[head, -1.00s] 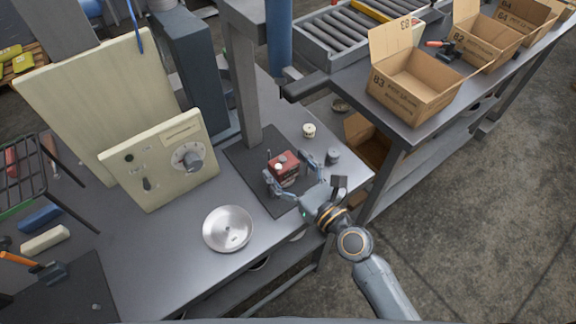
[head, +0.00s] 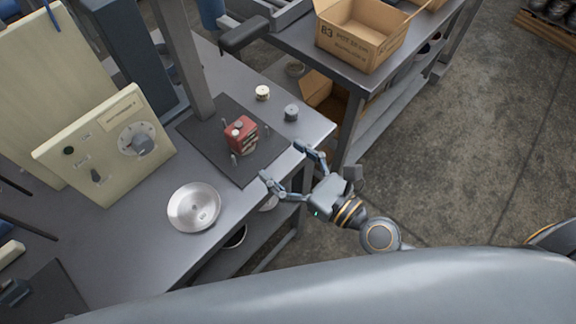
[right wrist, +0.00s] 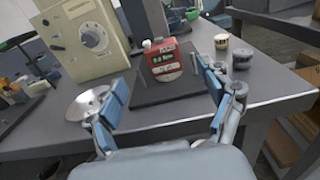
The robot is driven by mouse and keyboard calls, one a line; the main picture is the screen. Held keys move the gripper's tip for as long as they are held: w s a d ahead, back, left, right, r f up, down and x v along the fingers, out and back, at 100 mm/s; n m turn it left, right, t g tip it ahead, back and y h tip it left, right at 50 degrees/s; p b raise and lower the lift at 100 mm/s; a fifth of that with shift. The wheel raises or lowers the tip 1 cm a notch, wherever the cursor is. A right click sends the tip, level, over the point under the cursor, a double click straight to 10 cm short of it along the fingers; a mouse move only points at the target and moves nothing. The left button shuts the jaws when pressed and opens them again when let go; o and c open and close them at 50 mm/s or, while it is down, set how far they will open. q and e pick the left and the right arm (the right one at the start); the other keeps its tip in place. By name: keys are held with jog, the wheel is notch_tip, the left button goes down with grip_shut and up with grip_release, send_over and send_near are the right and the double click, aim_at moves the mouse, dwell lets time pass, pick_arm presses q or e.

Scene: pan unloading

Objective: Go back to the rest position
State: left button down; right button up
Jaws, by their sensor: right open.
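My right gripper (head: 281,161) is open and empty at the front edge of the workbench. Its two fingers, with blue pads in the right wrist view (right wrist: 150,88), are spread apart. A red device (head: 240,134) stands on a dark mat (head: 205,137), beyond the fingertips and clear of them. It also shows in the right wrist view (right wrist: 167,62), between the fingers. A round metal pan (head: 180,213) lies on the bench left of the gripper and holds no large item. My left gripper is not in view.
A beige control panel (head: 113,155) with a dial stands at the left. Two small cylinders, one pale (head: 262,93) and one grey (head: 291,112), stand near the mat. A cardboard box (head: 355,46) sits on the rear table. Open floor (head: 480,150) lies to the right.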

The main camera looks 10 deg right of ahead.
jog(key=shift+s+d, duration=0.2)
jog(key=shift+s, duration=0.15)
dwell(0.3)
